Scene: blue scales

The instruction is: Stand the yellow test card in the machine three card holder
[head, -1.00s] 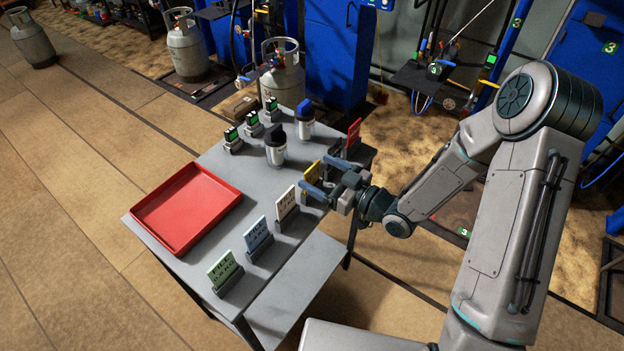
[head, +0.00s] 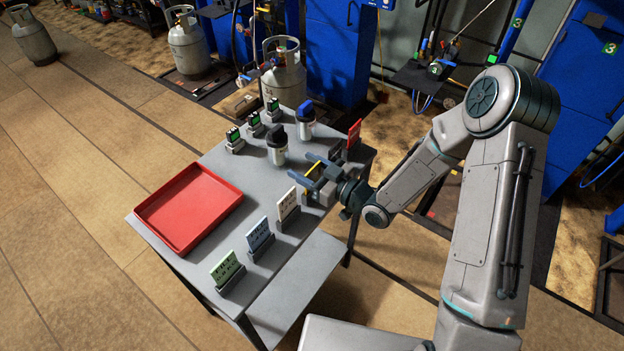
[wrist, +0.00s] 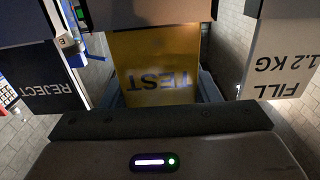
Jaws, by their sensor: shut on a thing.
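The yellow test card (wrist: 158,65) fills the middle of the wrist view, its TEST lettering upside down, between my gripper's dark fingers. My gripper (head: 313,173) is shut on it, over the right side of the grey table. In the head view only a thin yellow edge of the card (head: 314,169) shows between the fingers. The fingers hide its lower end, so I cannot tell whether it is clear of its stand.
White (head: 288,203), blue (head: 260,234) and green (head: 225,267) cards stand in front of my gripper; a red card (head: 354,132) stands behind it. Dark-topped (head: 277,150) and blue-topped (head: 305,122) canisters are close by. A red tray (head: 189,208) lies left.

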